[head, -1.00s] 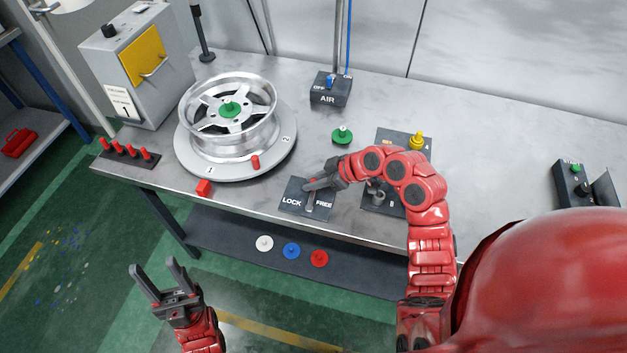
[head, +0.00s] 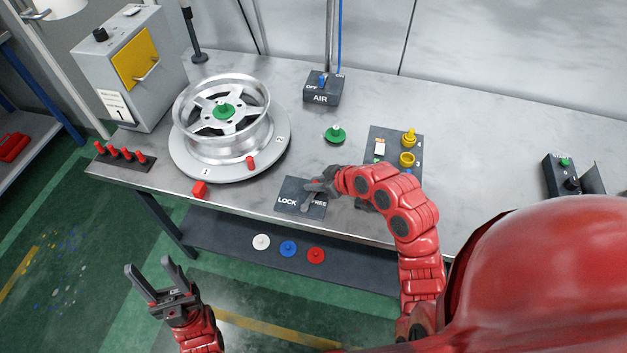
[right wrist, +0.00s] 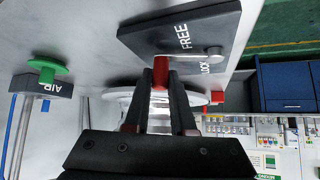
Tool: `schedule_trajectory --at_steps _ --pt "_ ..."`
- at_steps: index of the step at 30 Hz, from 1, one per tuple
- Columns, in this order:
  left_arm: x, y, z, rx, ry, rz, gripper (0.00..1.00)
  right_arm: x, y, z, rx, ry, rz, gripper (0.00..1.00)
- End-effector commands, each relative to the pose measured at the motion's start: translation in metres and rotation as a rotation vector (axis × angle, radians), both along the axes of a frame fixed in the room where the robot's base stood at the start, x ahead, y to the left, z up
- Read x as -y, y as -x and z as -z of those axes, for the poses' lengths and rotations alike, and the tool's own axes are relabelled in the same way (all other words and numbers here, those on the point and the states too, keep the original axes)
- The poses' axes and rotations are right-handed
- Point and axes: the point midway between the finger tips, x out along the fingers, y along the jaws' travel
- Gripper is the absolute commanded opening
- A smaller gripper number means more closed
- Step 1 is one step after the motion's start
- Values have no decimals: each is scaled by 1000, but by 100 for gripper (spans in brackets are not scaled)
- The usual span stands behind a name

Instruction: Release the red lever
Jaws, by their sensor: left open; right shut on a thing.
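The lever plate (head: 289,203), dark and marked LOCK and FREE, lies near the front edge of the bench. My right gripper (head: 317,187) is over its FREE side, covering part of that word. In the right wrist view the red lever's grip (right wrist: 162,70) is between the fingertips of my right gripper (right wrist: 161,88), which is shut on it. The lever's grey arm (right wrist: 190,57) runs from the grip to a round pivot on the plate. In the head view the red grip is hidden by the gripper. My left gripper (head: 152,278) is open and empty, in front of the bench.
A wheel (head: 222,118) with a green hub piece sits on a round turntable (head: 190,168) at left. An AIR switch box (head: 321,89) stands behind, and a dark panel with yellow parts (head: 408,137) is at right.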

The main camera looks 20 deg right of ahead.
Motion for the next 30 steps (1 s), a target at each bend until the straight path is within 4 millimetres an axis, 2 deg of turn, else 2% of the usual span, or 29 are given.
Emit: schedule_trajectory --at_steps 4,5,9,22,26,30 --pt "0 0 0 0 0 0 53 0 0 0 -1 1 0 0" --pt "0 0 0 0 0 0 53 0 0 0 0 1 -1 26" --pt "0 0 0 0 0 0 53 0 0 0 -1 1 -1 52" --pt "0 0 3 0 0 0 53 4 4 -4 0 -2 0 53" --pt "0 0 8 0 0 0 53 12 15 -17 3 1 4 53" --pt "0 0 15 0 0 0 53 25 33 -40 9 2 5 53"
